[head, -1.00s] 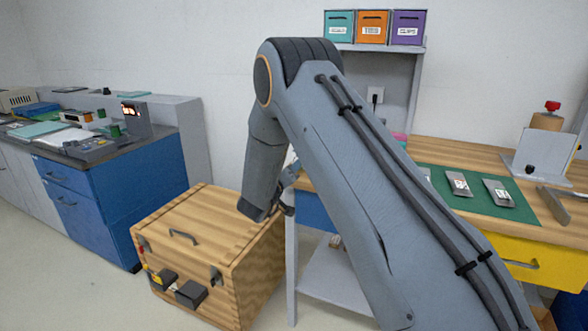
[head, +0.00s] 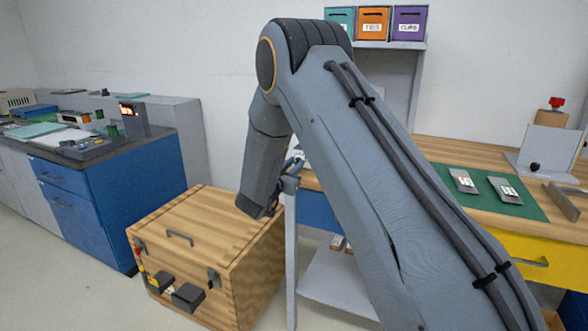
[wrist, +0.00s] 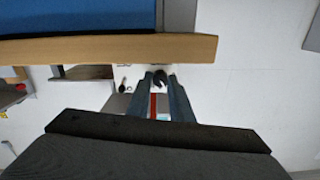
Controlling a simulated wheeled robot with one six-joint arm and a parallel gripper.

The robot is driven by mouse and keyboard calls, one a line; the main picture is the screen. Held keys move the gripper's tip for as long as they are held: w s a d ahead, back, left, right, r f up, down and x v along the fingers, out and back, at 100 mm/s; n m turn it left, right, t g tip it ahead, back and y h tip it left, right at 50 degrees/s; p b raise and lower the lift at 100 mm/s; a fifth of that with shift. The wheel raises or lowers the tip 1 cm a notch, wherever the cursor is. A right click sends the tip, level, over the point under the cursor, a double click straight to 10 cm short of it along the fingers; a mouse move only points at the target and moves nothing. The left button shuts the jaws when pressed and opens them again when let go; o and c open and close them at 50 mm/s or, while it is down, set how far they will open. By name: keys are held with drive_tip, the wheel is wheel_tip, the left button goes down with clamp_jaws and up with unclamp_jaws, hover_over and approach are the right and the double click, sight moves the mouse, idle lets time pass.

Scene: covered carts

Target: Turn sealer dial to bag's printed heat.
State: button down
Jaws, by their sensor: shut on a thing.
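My gripper (head: 285,188) is beside the wooden chest, partly hidden behind my arm. In the wrist view its fingers (wrist: 159,82) are close together on a small dark thing (wrist: 160,79), too small to name. Two grey pouches with printed labels, perhaps the bags, (head: 465,181) (head: 506,190) lie on a green mat (head: 535,210); the print is unreadable. A grey device (head: 90,148) with a lit orange display (head: 128,110) stands on the left blue counter. It may be the sealer; no dial setting is legible.
The wooden chest (head: 185,218) stands on the floor between the blue counter (head: 100,210) and the wooden-topped bench (head: 430,150). A shelf bears teal, orange and purple boxes (head: 410,22). A pale plate with a black knob (head: 545,150) stands at the bench's right.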

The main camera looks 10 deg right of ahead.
drive_tip(key=m+b, duration=0.2)
drive_tip(key=m, duration=0.3)
drive_tip(key=shift+f+m+b, duration=0.1)
drive_tip(key=shift+m+b, duration=0.2)
drive_tip(key=shift+b, duration=0.1)
drive_tip(key=m+b, duration=0.3)
drive_tip(key=m, duration=0.1)
drive_tip(key=shift+m, duration=0.3)
drive_tip(key=m+b, duration=0.4)
drive_tip(key=m, duration=0.1)
drive_tip(key=shift+f, duration=0.1)
drive_tip(key=m+b, duration=0.3)
drive_tip(key=shift+m+b, duration=0.3)
drive_tip(key=shift+m, duration=0.3)
drive_tip(key=c, duration=1.8)
unclamp_jaws()
drive_tip(key=shift+c, duration=0.2)
drive_tip(key=v, duration=0.7)
drive_tip(key=shift+s+a, duration=0.2)
drive_tip(key=shift+s, duration=0.15)
